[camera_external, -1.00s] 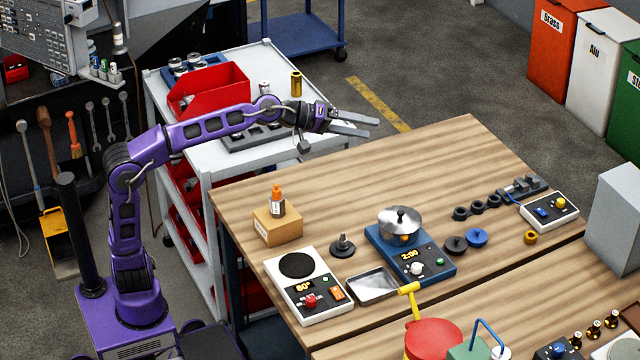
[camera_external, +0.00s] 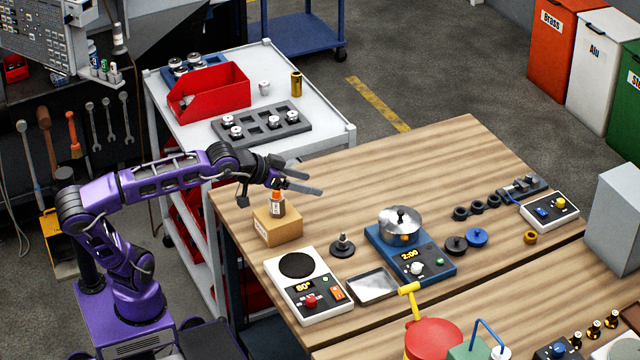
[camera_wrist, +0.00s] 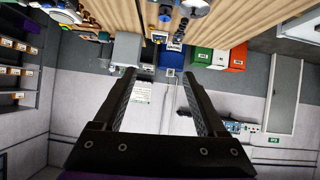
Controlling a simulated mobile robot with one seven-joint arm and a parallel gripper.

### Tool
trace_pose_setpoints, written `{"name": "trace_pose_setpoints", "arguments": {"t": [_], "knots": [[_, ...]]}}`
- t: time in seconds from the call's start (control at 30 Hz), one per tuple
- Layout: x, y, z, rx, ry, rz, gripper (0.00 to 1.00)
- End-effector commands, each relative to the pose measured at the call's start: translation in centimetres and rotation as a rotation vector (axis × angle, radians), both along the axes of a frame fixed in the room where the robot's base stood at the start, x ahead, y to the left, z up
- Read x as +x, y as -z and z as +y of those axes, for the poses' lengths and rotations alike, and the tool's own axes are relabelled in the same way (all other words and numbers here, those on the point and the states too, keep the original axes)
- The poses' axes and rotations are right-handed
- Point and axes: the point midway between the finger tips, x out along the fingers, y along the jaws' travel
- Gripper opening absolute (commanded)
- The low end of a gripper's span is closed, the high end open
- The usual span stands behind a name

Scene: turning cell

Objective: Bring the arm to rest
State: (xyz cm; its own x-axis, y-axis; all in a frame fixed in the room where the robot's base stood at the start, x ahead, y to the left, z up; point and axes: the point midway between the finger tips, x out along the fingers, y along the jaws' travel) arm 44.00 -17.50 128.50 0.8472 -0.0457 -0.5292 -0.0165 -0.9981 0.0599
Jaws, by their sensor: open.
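My gripper (camera_external: 306,178) is open and empty. In the external view it hangs in the air over the left end of the wooden bench, above and just behind the small orange-capped bottle (camera_external: 278,203) on its cardboard box (camera_external: 277,226). My purple arm reaches out to the right, bent low at the shoulder. In the wrist view both fingers of my gripper (camera_wrist: 158,80) stand well apart with nothing between them, and the room appears tilted, with the wall behind them.
A white cart (camera_external: 330,138) with a red bin (camera_external: 210,90) and a grey tray (camera_external: 262,123) stands behind the arm. The wooden bench (camera_external: 420,160) holds a hotplate (camera_external: 303,287), a blue device with a pot (camera_external: 410,250) and small parts. Its back middle is clear.

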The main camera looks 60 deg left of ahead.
Motion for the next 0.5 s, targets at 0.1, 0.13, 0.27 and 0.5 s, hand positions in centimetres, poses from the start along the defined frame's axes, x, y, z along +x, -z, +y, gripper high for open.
{"name": "trace_pose_setpoints", "arguments": {"t": [0.1,0.13,0.27,0.5], "knots": [[-4.5,2.9,5.5,0.056,-0.038,0.105,0.74],[-5.6,3.8,6.9,0.066,-0.044,0.134,0.74],[-10.5,8.2,12.1,0.082,-0.055,0.271,0.74],[-16.9,15.1,16.8,0.069,-0.015,0.473,0.74]]}}
